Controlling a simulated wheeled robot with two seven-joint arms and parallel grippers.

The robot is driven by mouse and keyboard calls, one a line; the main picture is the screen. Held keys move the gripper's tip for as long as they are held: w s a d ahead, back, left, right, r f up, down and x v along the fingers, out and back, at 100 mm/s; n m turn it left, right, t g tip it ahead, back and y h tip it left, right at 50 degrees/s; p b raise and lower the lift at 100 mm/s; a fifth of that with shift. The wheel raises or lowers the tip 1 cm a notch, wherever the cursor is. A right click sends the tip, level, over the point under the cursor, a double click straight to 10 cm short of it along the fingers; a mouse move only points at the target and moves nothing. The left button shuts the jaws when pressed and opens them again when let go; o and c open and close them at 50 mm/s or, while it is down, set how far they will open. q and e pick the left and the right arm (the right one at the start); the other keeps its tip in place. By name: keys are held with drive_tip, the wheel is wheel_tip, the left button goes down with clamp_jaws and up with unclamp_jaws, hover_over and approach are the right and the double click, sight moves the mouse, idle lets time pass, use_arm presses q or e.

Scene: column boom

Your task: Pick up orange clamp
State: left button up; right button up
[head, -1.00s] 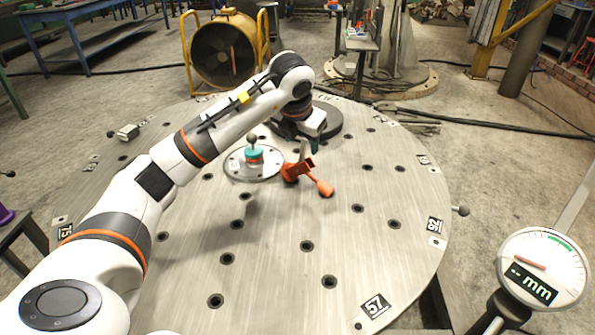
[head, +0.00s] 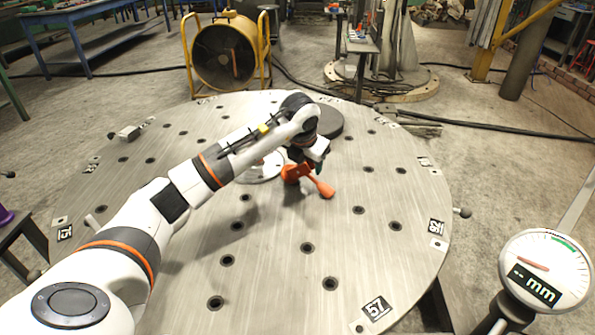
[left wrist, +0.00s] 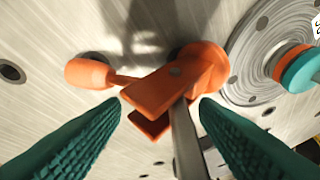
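The orange clamp (head: 322,188) stands on the round metal table (head: 270,270), right of the table's middle, with its orange handle toward the front right. In the left wrist view the clamp (left wrist: 165,88) has an orange body, a knob-ended handle and a grey metal bar. My left gripper (left wrist: 160,110) is open, its two green ridged fingers spread on either side of the clamp's bar and lower body. I cannot tell whether the fingers touch it. In the head view the left gripper (head: 304,166) is just above the clamp and partly hides it. My right gripper is not in view.
A flanged disc with an orange and teal fitting (left wrist: 295,65) sits close beside the clamp. A dark round plate (head: 328,122) lies behind the gripper. A dial gauge (head: 543,270) stands at the right front. The table's front is clear.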

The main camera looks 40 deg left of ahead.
use_arm(q)
drive_tip(key=c, duration=0.7)
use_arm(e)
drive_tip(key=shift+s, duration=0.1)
use_arm(q)
drive_tip(key=shift+r, duration=0.1)
drive_tip(key=shift+c, duration=0.2)
drive_tip(key=shift+r, duration=0.25)
drive_tip(key=shift+c, duration=0.7)
wheel_tip(320, 180, up, 8)
drive_tip(key=shift+r+p, duration=0.25)
drive_tip(key=shift+p, duration=0.15)
drive_tip(key=shift+c, duration=0.4)
drive_tip(key=shift+r, duration=0.5)
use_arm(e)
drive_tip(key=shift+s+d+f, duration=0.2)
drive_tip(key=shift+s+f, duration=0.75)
